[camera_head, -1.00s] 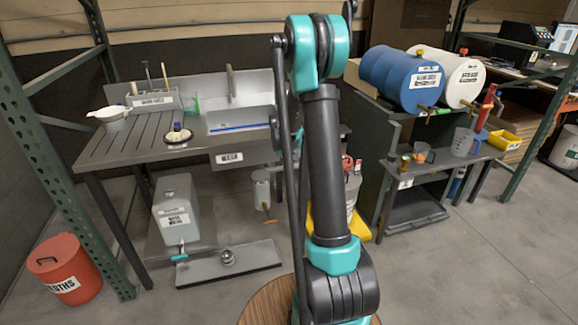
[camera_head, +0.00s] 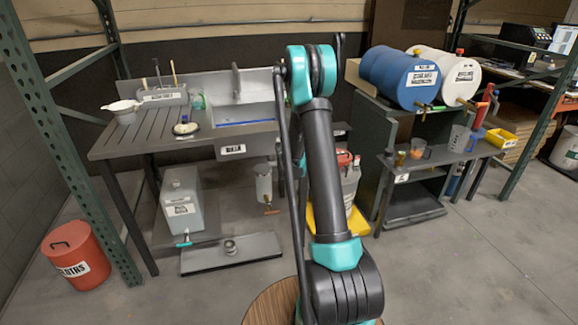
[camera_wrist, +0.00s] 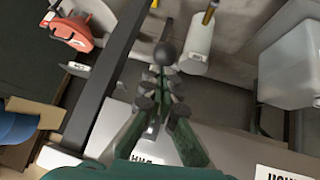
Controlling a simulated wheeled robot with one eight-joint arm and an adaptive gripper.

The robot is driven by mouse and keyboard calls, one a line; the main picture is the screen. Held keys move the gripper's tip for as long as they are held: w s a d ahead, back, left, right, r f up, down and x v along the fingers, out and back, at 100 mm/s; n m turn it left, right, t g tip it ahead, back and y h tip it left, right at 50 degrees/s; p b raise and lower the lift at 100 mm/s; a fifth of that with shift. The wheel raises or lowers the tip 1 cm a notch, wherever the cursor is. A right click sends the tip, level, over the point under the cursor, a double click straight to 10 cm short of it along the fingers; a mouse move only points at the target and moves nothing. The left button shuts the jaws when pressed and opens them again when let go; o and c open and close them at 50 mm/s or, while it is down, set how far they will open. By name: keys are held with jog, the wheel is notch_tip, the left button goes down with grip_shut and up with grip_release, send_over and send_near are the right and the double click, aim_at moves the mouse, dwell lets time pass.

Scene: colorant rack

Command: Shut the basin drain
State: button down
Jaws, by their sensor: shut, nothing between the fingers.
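The grey basin (camera_head: 240,110) is set in the bench at the back, with a labelled front. Below it is a pale cylinder (camera_head: 264,184) with a brass-coloured tap or lever (camera_head: 271,212) at its lower end; I take this for the drain. In the wrist view, which is turned over, the cylinder (camera_wrist: 199,45) and its brass part (camera_wrist: 210,12) lie beyond my gripper (camera_wrist: 162,76). My gripper is shut and empty, apart from the cylinder. A dark round knob shows at the fingertips; I cannot tell what it belongs to. The head view hides my gripper behind my arm.
A grey tank (camera_head: 182,203) and a floor tray (camera_head: 231,255) stand at left. A red-lidded bucket (camera_head: 348,183) is right of the cylinder. A green rack post (camera_head: 55,130) and an orange bin (camera_head: 77,254) stand far left. Open floor lies in front.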

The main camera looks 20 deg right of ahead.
jog(key=shift+w+f, duration=0.3)
jog(key=shift+f, duration=0.1)
jog(key=shift+w+f, duration=0.1)
jog(key=shift+w, duration=0.05)
dwell(0.4)
